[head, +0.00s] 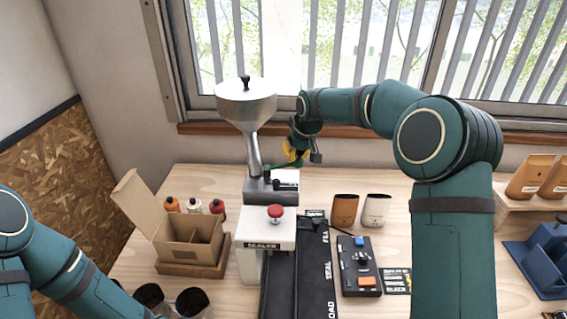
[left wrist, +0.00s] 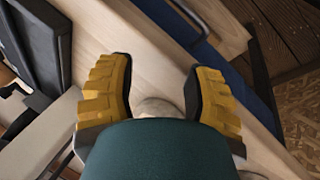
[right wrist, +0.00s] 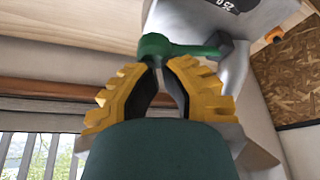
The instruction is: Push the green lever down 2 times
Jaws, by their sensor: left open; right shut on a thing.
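The green lever (right wrist: 188,49) sticks out from the side of the metal hopper machine (head: 248,108). In the right wrist view its round green knob sits right at the fingertips of my right gripper (right wrist: 160,64), which is shut on it. In the head view the right gripper (head: 294,152) is beside the machine's neck, and a short piece of the green lever (head: 284,164) shows. My left gripper (left wrist: 160,80) is open and empty in its wrist view; in the head view only its arm shows, at lower left.
A divided cardboard box (head: 190,243) and several small bottles stand left of the machine. A sealer with a red button (head: 275,212) and a black belt (head: 300,270) are in front.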

